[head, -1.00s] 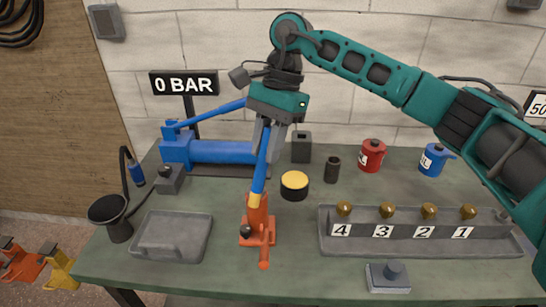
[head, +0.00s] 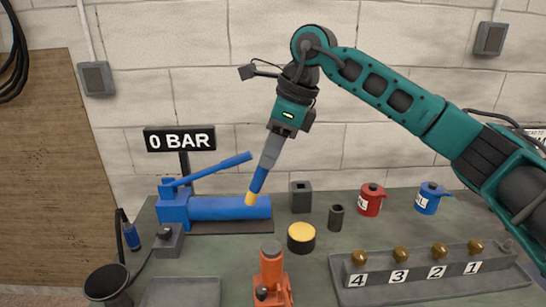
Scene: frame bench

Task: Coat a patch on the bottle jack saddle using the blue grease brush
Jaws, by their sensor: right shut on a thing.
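My right gripper (head: 268,160) is shut on the blue grease brush (head: 259,180), which hangs steeply, slightly tilted, with its yellow tip (head: 251,199) down. The orange bottle jack (head: 271,272) stands upright at the bottom middle, its base cut off by the picture edge. Its saddle (head: 270,247) is the greyish-brown top. The brush tip is above the saddle and slightly left of it in the picture, apart from it. I cannot tell whether grease is on the saddle. My left gripper is not in view.
A dark tin with a yellow top (head: 301,232) stands right of the jack. Behind are a blue cylinder pump (head: 230,208) and a 0 BAR sign (head: 180,139). A grey numbered rack (head: 420,284) lies right, a grey tray (head: 182,292) left. Red (head: 371,201) and blue (head: 428,199) cans stand behind.

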